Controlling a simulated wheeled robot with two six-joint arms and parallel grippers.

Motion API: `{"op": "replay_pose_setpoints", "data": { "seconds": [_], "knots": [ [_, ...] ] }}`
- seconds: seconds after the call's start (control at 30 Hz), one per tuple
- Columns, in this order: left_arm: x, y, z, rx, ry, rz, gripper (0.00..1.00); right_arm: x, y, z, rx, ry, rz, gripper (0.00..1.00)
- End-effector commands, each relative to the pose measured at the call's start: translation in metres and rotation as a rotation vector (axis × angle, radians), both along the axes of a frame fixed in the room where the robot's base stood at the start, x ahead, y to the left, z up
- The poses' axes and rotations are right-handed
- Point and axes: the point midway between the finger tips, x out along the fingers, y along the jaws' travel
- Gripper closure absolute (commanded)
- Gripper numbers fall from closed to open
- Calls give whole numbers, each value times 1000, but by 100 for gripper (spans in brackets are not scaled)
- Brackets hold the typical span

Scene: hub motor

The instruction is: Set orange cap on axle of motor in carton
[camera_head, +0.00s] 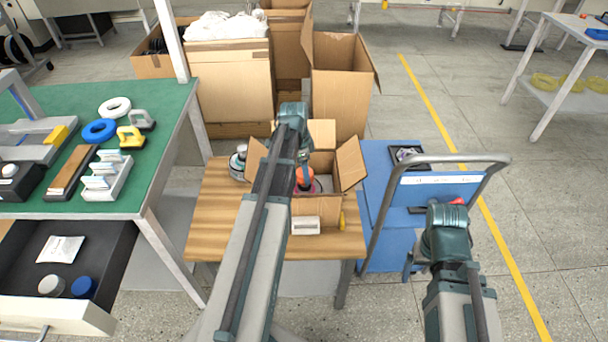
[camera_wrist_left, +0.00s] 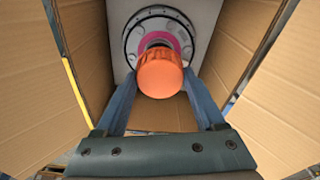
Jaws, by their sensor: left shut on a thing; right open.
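The orange cap (camera_head: 305,177) is in my left gripper (camera_head: 304,165), inside the open carton (camera_head: 318,207) on the wooden table. In the left wrist view my left gripper (camera_wrist_left: 162,95) has its fingers on either side of the orange cap (camera_wrist_left: 160,74). The motor (camera_wrist_left: 158,28) shows behind the cap as a round grey flange with bolts and a pink ring at its centre. The cap covers the axle, so I cannot tell whether it touches it. My right gripper (camera_head: 420,268) is open and empty, low beside the blue cart.
The carton's raised flaps (camera_head: 350,164) stand around my left gripper. A small white block (camera_head: 305,225) and a yellow item (camera_head: 342,220) are by the carton. The blue cart (camera_head: 380,185) stands to the right, the green workbench (camera_head: 165,110) to the left.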

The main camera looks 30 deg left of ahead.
Motion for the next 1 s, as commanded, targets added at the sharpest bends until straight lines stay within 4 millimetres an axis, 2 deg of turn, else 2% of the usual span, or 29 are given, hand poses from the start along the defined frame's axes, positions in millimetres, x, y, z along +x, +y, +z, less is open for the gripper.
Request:
{"op": "replay_pose_setpoints", "data": {
  "seconds": [0.3,0.33,0.47,0.77,1.0],
  "knots": [
    [0,0,-4,0,0,0,80,0,0,-4,0,0,0,12],
    [0,0,-2,0,0,0,23,0,0,-2,0,0,0,12],
    [0,0,-2,0,0,0,0,0,0,-2,0,0,0,12],
    [0,0,0,0,0,0,0,0,0,0,0,0,0,12],
    [-1,1,13,0,0,0,0,0,0,13,0,0,0,12]
  ]
}}
